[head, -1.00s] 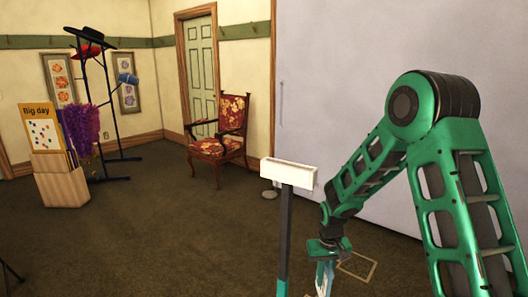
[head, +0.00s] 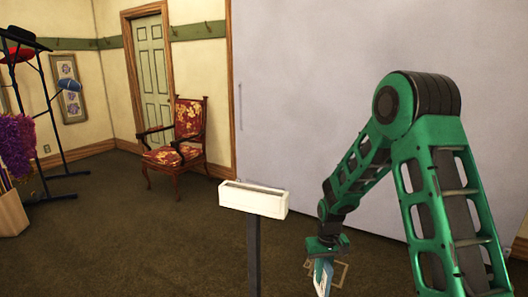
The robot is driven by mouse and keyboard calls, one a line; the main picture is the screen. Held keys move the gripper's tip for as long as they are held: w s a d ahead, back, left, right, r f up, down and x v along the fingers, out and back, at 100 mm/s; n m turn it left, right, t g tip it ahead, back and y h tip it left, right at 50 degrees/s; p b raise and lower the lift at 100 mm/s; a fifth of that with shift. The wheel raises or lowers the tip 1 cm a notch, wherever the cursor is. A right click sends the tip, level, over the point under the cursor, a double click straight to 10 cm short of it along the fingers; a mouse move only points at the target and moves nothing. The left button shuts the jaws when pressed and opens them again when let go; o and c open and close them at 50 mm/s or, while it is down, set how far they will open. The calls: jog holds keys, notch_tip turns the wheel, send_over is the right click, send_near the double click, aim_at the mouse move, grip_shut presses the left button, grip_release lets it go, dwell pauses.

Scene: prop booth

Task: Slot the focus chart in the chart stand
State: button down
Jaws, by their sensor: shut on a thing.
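The chart stand (head: 252,203) is a white block with a dark slot along its top, on a dark upright post, at lower centre in the head view. My gripper (head: 322,256) is to the right of the stand and lower than its block, pointing down. It is shut on a thin pale blue and white piece, which I take to be the focus chart (head: 322,277). The chart hangs below the jaws, apart from the stand, and its lower end is near the picture's bottom edge. Its face is mostly hidden from this angle.
A flowered armchair (head: 177,146) stands by the green door (head: 150,86). A coat rack (head: 45,110) and a wooden box (head: 12,212) are at the left. A large grey panel (head: 320,95) is behind my arm. The carpet between chair and stand is clear.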

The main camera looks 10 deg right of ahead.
jog(key=shift+w+a, duration=0.1)
jog(key=w+a+r+n, duration=0.1)
jog(key=a+r+n, duration=0.1)
jog(key=a+r, duration=0.5)
jog(key=w+a+r+n, duration=0.2)
jog(key=a+r, duration=0.2)
jog(key=r, duration=0.7)
jog(key=w+a+r+n, duration=0.1)
jog(key=a+r+n, duration=0.1)
jog(key=a+r, duration=0.5)
jog(key=s+a+r+n, duration=0.2)
jog(key=s+r, duration=0.3)
jog(key=r, duration=0.4)
jog(key=s+a+r+n, duration=0.1)
jog(key=s+r+n, duration=0.1)
jog(key=s+r, duration=0.4)
jog(key=s+a+r+n, duration=0.2)
jog(key=s+r, duration=0.4)
jog(key=r, duration=0.7)
jog(key=shift+a+r, duration=0.35)
jog(key=shift+s+d+f, duration=0.15)
jog(key=shift+s, duration=0.05)
jog(key=shift+f, duration=0.6)
